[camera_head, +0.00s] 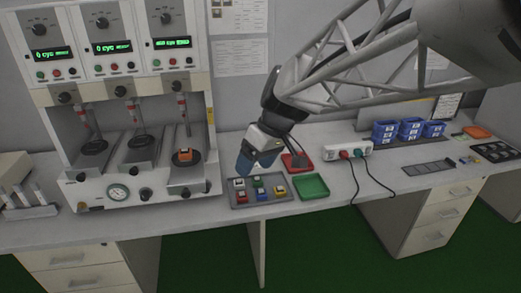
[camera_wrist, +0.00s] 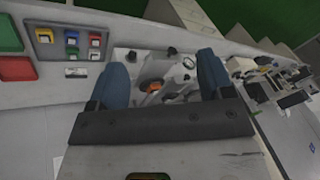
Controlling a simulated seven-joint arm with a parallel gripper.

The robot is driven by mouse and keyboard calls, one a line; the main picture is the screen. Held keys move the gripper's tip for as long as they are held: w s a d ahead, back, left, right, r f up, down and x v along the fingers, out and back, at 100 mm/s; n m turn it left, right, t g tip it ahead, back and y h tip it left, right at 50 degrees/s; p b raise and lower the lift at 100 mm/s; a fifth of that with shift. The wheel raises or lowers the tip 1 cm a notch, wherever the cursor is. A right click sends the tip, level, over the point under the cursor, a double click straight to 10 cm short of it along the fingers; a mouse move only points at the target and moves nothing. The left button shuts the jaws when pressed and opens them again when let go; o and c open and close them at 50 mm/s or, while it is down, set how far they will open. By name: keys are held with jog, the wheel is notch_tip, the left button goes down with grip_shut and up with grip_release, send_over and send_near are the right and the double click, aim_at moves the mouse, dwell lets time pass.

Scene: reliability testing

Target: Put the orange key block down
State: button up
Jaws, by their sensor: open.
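The orange key block (camera_head: 186,156) sits on the right-hand station of the white test machine (camera_head: 125,190), below that station's red-tipped plunger. It also shows as a small orange patch in the wrist view (camera_wrist: 153,87), between my fingers but farther off. My gripper (camera_head: 256,165) has blue fingers and is open and empty. It hangs to the right of the machine, above the back left of the grey key tray, apart from the orange block. In the wrist view my gripper (camera_wrist: 163,68) shows both fingers spread wide.
The grey tray (camera_head: 265,204) holds several coloured key blocks. A red tray (camera_head: 304,167) and a green tray (camera_head: 311,186) lie to its right. A white power strip (camera_head: 345,152) with cables and several blue bins (camera_head: 410,130) stand farther right. The bench front edge is close to the trays.

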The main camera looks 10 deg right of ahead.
jog(key=s+d+f+m+t+h, duration=0.1)
jog(key=s+d+m+h, duration=0.1)
jog(key=s, duration=0.7)
jog(key=s+d+f+m+t+h, duration=0.1)
jog(key=s+d+m+h, duration=0.1)
jog(key=s+d+m, duration=0.3)
jog(key=s, duration=0.4)
jog(key=shift+d+h, duration=0.35)
jog(key=shift+h, duration=0.05)
jog(key=shift+o, duration=0.4)
jog(key=shift+r, duration=0.1)
jog(key=w+a+r+n+t+h, duration=0.15)
jog(key=w+a+n, duration=0.25)
jog(key=w+n, duration=0.7)
jog(key=w+a+n+t+h, duration=0.1)
jog(key=w+a+n+t, duration=0.15)
jog(key=w+n, duration=0.85)
jog(key=w+a+f+n+t+y, duration=0.1)
jog(key=w+a+f+n, duration=0.2)
jog(key=w+a+n, duration=0.4)
jog(key=w+a+f+n+t+y, duration=0.1)
jog(key=w+a+f+n, duration=0.3)
jog(key=w+a, duration=0.9)
jog(key=n, duration=0.2)
jog(key=shift+w+a+f+n+y, duration=0.15)
jog(key=shift+w+a+n+y, duration=0.2)
jog(key=shift+a+n, duration=0.05)
